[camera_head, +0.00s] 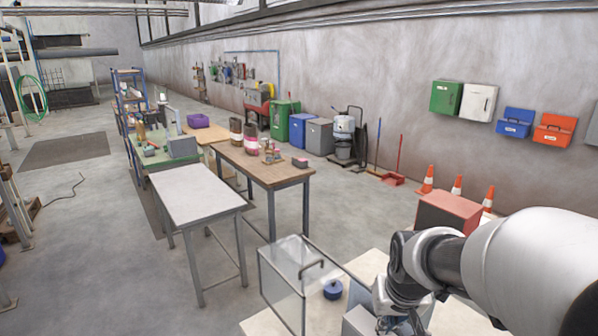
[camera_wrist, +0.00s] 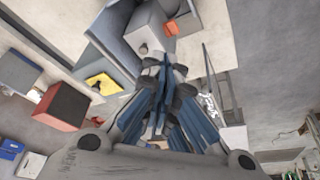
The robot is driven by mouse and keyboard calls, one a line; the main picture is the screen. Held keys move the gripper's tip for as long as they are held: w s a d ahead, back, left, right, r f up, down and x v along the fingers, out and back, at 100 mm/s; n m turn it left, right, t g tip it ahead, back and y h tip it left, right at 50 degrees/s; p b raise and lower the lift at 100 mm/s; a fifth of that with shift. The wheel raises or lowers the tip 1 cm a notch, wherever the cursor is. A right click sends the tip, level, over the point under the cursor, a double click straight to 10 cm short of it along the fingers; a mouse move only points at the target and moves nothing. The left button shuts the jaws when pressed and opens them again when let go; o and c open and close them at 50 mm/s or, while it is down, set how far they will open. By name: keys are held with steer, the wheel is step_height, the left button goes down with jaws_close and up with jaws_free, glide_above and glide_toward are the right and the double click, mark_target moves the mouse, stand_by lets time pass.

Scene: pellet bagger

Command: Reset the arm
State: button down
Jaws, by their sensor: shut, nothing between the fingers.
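My arm reaches in from the right edge of the head view and bends down over a pale worktop (camera_head: 262,325) at the lower right. My gripper (camera_wrist: 164,68) is shut in the wrist view, its blue-grey fingers together with nothing visible between them. In the head view the gripper is partly cut off by the bottom edge, so its tips are hard to make out. The wrist view shows the fingers in front of grey box-like equipment (camera_wrist: 150,32); I cannot tell the gap between them.
A red box (camera_head: 448,213) is behind my arm, with traffic cones (camera_head: 426,180) beyond. A white-topped table (camera_head: 195,192) stands left. Open floor lies further left.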

steer(key=s+a+f+b, duration=0.1)
steer(key=s+f+b, duration=0.1)
steer(key=s+b, duration=0.2)
steer(key=s+a+f+b, duration=0.1)
steer(key=s+f+b, duration=0.2)
steer(key=s, duration=0.7)
steer(key=s+a+f+n+b, duration=0.1)
steer(key=s+f+b, duration=0.2)
steer(key=s+b, duration=0.3)
steer(key=shift+s+a, duration=0.3)
steer(key=shift+s, duration=0.7)
